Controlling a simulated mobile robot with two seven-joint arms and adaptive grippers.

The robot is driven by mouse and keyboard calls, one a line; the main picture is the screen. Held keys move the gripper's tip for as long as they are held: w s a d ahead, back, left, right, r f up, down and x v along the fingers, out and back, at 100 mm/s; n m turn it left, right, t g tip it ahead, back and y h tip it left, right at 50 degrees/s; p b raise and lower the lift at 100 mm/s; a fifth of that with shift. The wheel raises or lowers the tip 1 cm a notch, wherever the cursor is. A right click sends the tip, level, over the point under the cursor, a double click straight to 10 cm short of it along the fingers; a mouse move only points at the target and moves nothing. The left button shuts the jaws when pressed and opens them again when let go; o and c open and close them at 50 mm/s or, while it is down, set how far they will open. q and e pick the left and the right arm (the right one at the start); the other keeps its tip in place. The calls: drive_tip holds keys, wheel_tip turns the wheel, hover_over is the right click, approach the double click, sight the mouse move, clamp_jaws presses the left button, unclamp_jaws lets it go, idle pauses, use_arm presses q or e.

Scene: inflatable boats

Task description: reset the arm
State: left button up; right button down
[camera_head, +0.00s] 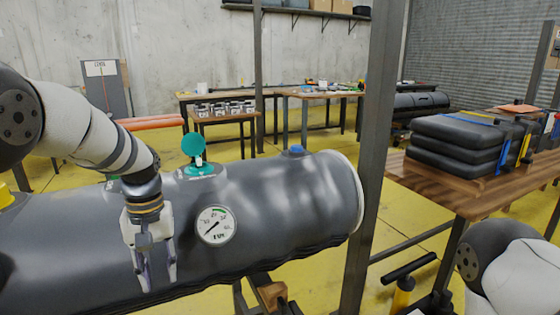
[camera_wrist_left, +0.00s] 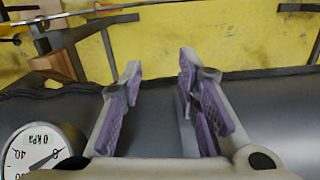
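My left gripper (camera_head: 157,285) hangs fingers down in front of the large grey inflatable tube (camera_head: 290,215) in the head view. In the left wrist view its purple-padded fingers (camera_wrist_left: 162,85) stand apart with nothing between them, over the tube's dark surface. I cannot tell whether the fingertips touch the tube. A round white pressure gauge (camera_head: 216,226) is on the tube just right of the gripper; it also shows at the lower left of the wrist view (camera_wrist_left: 38,155). Part of my right arm shows at the lower right, but its gripper is out of frame.
A teal valve with its round cap raised (camera_head: 194,146) and a blue cap (camera_head: 297,150) sit on top of the tube. A dark post (camera_head: 378,150) stands right of it. A wooden table (camera_head: 450,192) with stacked black inflatables (camera_head: 455,145) is further right. A black-handled pump (camera_head: 403,290) stands below.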

use_arm(q)
drive_tip(key=s+f+m, duration=0.2)
drive_tip(key=s+f, duration=1.5)
drive_tip(key=f, duration=0.3)
drive_tip(key=s+f+m, duration=0.1)
drive_tip(key=s, duration=1)
drive_tip(key=s+d+f, duration=0.1)
drive_tip(key=s, duration=1.1)
drive_tip(key=shift+s+d+f+m+g, duration=0.25)
drive_tip(key=shift+f+m+g, duration=0.05)
drive_tip(key=shift+m+g, duration=0.1)
